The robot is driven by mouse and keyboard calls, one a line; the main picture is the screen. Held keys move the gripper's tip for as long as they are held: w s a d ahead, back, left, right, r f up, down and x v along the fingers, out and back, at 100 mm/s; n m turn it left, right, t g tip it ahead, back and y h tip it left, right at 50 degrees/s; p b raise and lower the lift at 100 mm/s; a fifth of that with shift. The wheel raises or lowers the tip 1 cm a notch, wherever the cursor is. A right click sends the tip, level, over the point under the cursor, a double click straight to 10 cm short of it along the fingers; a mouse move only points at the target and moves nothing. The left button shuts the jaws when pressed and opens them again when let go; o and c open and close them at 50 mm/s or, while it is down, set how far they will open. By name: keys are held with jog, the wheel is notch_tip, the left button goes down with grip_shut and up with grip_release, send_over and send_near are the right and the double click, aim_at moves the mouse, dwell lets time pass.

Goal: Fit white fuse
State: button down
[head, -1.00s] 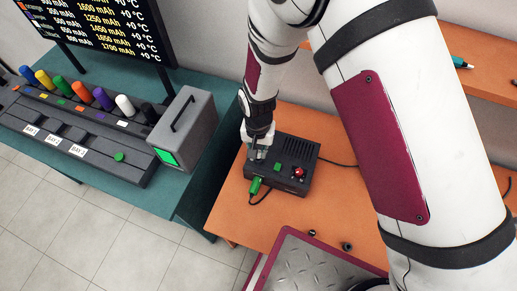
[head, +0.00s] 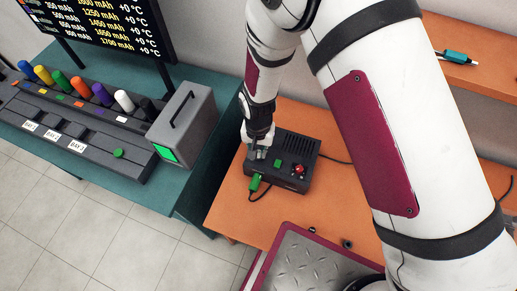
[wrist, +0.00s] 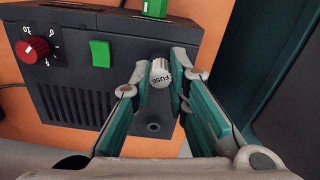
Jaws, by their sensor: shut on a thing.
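The pale, ribbed cap marked FUSE (wrist: 160,74) sits between my fingers in the wrist view, at the black box. My gripper (wrist: 161,82) is shut on this cap, with teal pads on either side. The black box (wrist: 75,70) also shows in the head view (head: 296,150) on the orange table. There my gripper (head: 258,153) is at the box's left part and hides the cap. Whether the cap is seated in the box cannot be told.
The box has a red knob (wrist: 34,50), a green switch (wrist: 100,53) and a green plug (head: 255,182). A small round hole (wrist: 153,127) shows on the box. A grey tester (head: 184,125) and a rack of coloured cylinders (head: 75,143) stand on the teal table at left.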

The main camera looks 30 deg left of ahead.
jog(key=c, duration=1.5)
grip_release()
jog(key=shift+o, duration=0.2)
jog(key=shift+r, duration=0.1)
notch_tip(320, 180, up, 12)
